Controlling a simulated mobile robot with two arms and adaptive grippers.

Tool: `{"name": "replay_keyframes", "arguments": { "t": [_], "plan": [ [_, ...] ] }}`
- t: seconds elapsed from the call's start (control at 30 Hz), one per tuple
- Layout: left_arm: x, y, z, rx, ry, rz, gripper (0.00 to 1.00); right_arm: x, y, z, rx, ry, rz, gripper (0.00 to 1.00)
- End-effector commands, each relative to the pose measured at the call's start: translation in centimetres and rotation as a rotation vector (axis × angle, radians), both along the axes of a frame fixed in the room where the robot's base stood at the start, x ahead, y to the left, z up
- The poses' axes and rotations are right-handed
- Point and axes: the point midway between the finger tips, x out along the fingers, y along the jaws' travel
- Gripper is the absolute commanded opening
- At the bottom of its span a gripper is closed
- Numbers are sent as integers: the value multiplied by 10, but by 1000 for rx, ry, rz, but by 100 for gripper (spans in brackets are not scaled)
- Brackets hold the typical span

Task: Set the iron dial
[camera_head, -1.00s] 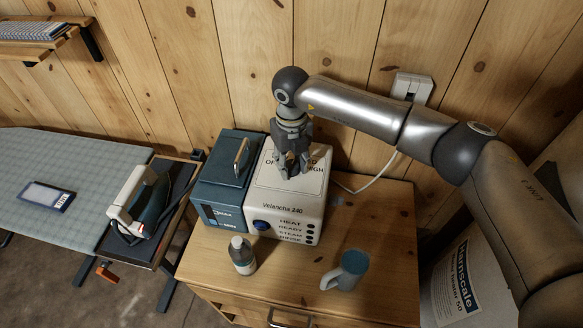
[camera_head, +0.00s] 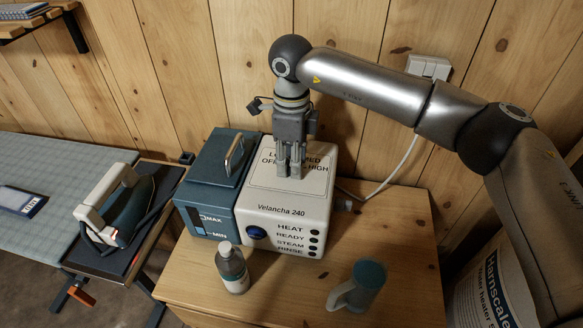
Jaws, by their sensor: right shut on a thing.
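The white Velancha 240 steam unit (camera_head: 258,209) stands on the wooden cabinet. Its top plate bears partly covered setting words, with "OFF" on the left and "HIGH" on the right. My right gripper (camera_head: 291,170) points straight down onto this plate, among the words. Its fingers are close together, shut on the dial, which they hide. I cannot see the dial's pointer or setting. The iron (camera_head: 128,207), white and dark teal, rests on a dark stand left of the cabinet. My left gripper is not in view.
A teal tank (camera_head: 207,190) with a handle adjoins the unit's left side. A cable runs to the wall socket (camera_head: 429,68). The cabinet top (camera_head: 400,215) is clear at right.

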Motion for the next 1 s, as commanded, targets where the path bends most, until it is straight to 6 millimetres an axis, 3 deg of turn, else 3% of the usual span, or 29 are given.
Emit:
{"name": "replay_keyframes", "arguments": {
  "t": [0.1,0.5,1.0],
  "plan": [
    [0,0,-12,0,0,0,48,1,0,-2,1,-4,101,9],
    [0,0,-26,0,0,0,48,1,0,1,1,-4,350,9],
    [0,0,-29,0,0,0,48,1,0,2,1,-5,424,9]
  ]
}}
